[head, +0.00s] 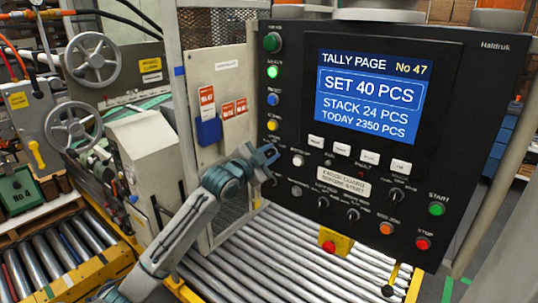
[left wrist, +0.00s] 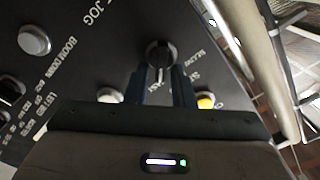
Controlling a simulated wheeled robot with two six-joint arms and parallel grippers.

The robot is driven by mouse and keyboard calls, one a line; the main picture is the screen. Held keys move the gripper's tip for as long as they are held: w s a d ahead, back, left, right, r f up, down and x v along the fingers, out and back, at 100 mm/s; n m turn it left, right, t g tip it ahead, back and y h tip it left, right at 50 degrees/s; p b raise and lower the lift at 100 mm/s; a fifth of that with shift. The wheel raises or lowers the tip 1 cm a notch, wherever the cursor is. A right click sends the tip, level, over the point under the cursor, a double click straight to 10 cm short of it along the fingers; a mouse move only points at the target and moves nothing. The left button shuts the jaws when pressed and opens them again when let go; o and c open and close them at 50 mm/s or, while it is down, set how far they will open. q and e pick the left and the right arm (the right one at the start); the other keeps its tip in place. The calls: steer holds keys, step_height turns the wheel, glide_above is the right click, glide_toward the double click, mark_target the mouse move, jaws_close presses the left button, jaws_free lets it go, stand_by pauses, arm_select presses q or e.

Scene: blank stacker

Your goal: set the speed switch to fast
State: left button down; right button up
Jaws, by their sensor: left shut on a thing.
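The speed switch, a round black knob (left wrist: 158,52) with a pale pointer line, sits on the dark panel in the left wrist view. The pointer faces down that picture, toward my gripper. Small white labels surround the knob, partly hidden and hard to read. My left gripper (left wrist: 160,78) has one finger on each side of the knob and is shut on it. In the head view the left gripper (head: 270,162) is at the left edge of the control panel (head: 460,130), below the yellow button, and its fingers hide most of the knob. My right gripper is not in view.
The yellow button (head: 272,124) and a white button (head: 298,160) are close to the gripper. More knobs, a green start button (head: 437,209) and a red stop button (head: 423,243) are lower right. A roller conveyor (head: 270,260) runs below. A mesh guard stands behind my arm.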

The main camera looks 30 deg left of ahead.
arm_select(q)
steer(key=c, duration=1.5)
jaws_free()
steer(key=shift+s+a+f+b, duration=0.1)
steer(key=shift+s+f+b, duration=0.05)
steer(key=shift+s+b, duration=0.3)
steer(key=s+b, duration=0.5)
steer(key=s, duration=0.4)
steer(key=shift+s+a, duration=0.35)
steer(key=shift+s, duration=0.05)
